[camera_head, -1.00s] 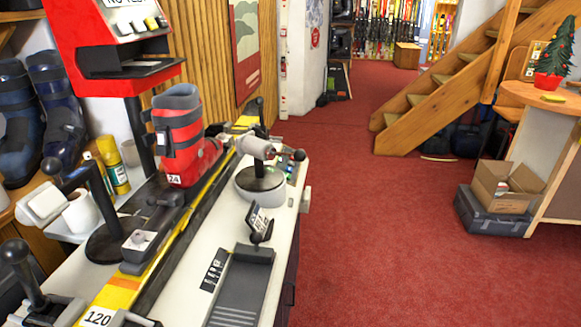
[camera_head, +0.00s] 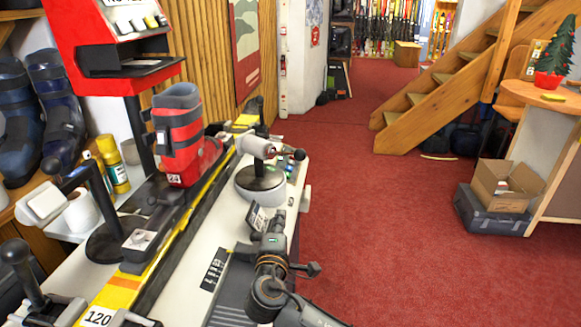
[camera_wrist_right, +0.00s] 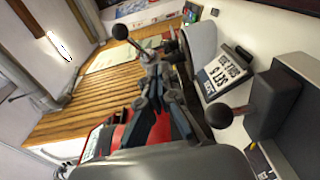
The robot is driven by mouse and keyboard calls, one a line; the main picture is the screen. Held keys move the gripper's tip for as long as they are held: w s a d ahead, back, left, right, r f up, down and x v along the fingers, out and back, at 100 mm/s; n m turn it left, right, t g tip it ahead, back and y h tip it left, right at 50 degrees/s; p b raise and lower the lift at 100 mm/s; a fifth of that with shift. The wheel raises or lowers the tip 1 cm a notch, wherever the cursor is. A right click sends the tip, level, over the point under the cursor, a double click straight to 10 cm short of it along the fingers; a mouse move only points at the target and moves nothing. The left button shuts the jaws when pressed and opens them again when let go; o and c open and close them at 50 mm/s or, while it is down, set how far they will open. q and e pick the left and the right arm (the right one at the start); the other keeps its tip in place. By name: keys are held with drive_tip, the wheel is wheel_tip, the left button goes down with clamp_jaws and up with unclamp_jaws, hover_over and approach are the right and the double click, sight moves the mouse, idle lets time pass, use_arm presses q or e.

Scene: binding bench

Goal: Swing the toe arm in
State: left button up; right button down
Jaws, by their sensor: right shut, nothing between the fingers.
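An arm on a round grey-and-black base (camera_head: 259,184) stands right of the ski, with a pale cylinder pad (camera_head: 255,147) and a black ball knob (camera_head: 298,155) pointing right. It looks like the toe arm. Its pad is close to the toe side of the red boot (camera_head: 185,145); the gap cannot be judged. My right gripper (camera_head: 274,222) is shut and empty, in front of the base and below the knob. In the wrist view the shut fingers (camera_wrist_right: 150,68) lie near a black ball knob (camera_wrist_right: 120,32), not gripping it. My left gripper is out of view.
A second arm with a white pad (camera_head: 42,203) stands left of the yellow ski (camera_head: 150,265). The red machine (camera_head: 110,50) is behind.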

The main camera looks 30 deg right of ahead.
drive_tip(key=shift+n+t+h, duration=0.4)
drive_tip(key=shift+n+t, duration=0.4)
drive_tip(key=shift+t, duration=0.1)
drive_tip(key=w+d+r, duration=0.2)
drive_tip(key=w+d, duration=0.1)
drive_tip(key=w+d+r+p, duration=0.1)
drive_tip(key=w+d+r, duration=0.1)
drive_tip(key=w+d, duration=0.1)
drive_tip(key=w+d+r+p, duration=0.1)
drive_tip(key=w+d+r, duration=0.1)
drive_tip(key=w, duration=0.3)
drive_tip(key=shift+w+d+r, duration=0.15)
drive_tip(key=shift+d+r, duration=0.05)
drive_tip(key=shift+d, duration=0.2)
drive_tip(key=shift+d, duration=0.1)
